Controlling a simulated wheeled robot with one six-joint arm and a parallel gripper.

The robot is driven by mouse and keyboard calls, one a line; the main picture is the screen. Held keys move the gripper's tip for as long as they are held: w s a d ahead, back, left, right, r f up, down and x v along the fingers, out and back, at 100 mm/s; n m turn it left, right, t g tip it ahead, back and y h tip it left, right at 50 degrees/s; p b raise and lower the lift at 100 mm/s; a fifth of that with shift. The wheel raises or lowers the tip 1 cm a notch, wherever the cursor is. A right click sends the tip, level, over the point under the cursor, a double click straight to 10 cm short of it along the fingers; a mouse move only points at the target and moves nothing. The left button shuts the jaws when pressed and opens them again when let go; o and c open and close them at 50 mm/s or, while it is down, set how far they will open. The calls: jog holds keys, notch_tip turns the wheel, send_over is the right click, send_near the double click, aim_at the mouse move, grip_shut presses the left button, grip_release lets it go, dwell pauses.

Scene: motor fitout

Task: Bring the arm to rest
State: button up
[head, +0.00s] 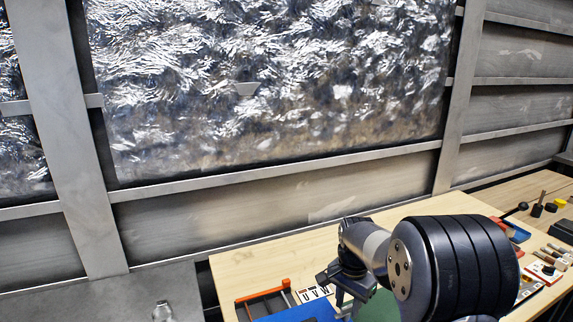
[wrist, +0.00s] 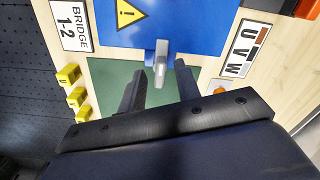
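My gripper (wrist: 158,72) is open in the wrist view, its two dark fingers spread apart with no object shut between them. A grey lever-like piece (wrist: 161,62) at the edge of a blue panel (wrist: 190,25) lies just beyond the gap between the fingertips; I cannot tell its distance. In the head view my gripper (head: 345,283) hangs low over the wooden bench (head: 240,260), its fingers partly hidden by my arm. The arm is bent over the bench's near part.
A green surface (wrist: 112,88), yellow tags (wrist: 68,75), a "BRIDGE 1-2" label (wrist: 70,25) and a "U V W" label (wrist: 240,48) lie around the gripper. An orange-handled tray (head: 265,292) is at left. Tools (head: 540,208) stand at right. A metal-framed wall (head: 270,190) rises behind.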

jog(key=n+b, duration=0.1)
jog(key=n, duration=0.5)
jog(key=n+b, duration=0.2)
jog(key=n, duration=0.5)
jog(key=shift+b, duration=0.3)
jog(key=shift+r+n, duration=0.3)
jog(key=shift+r, duration=0.85)
